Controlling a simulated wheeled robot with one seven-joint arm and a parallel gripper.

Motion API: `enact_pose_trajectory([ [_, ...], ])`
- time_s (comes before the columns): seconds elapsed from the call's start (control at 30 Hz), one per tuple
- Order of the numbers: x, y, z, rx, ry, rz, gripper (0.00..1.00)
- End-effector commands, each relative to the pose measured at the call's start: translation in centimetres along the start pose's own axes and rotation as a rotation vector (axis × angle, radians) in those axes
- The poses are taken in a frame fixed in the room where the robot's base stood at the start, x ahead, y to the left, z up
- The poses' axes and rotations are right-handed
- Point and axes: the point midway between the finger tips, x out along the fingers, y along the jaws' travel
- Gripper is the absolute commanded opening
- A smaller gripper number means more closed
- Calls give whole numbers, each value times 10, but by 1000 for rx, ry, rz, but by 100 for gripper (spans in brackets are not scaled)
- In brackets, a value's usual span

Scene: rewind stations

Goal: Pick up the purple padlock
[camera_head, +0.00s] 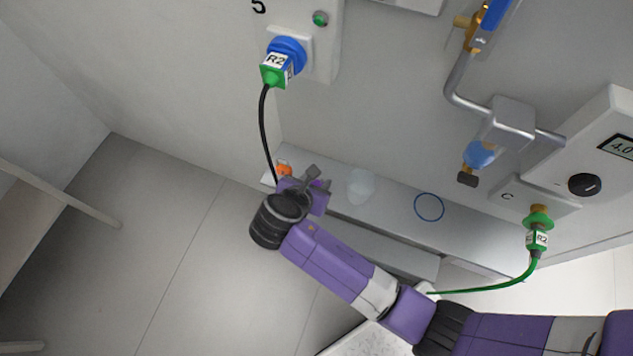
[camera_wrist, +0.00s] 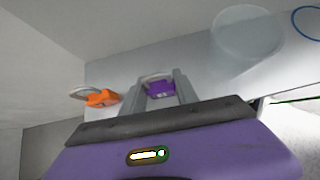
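The fingers are apart, and I see no clear contact with the padlock. How far the padlock lies beyond the fingertips is hard to tell. In the head view my gripper (camera_head: 313,177) is over the shelf's left end, and my own purple wrist makes the padlock hard to make out there.
An orange padlock (camera_wrist: 102,98) lies just left of the purple one. A translucent cup (camera_head: 361,186) and a blue ring (camera_head: 429,207) are farther right on the shelf (camera_head: 395,208). A black cable (camera_head: 263,135) hangs from the blue and green plug (camera_head: 281,62) down behind my gripper.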

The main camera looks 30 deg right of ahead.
Motion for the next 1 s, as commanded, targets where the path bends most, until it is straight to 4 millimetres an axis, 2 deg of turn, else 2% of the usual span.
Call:
enact_pose_trajectory([
  [0.37,-2,0,2,1,0,0,0],
  [0.57,-14,1,14,3,-1,2,0],
  [0.77,-43,0,44,6,-1,3,0],
  [1.0,-91,1,92,6,-2,3,0],
])
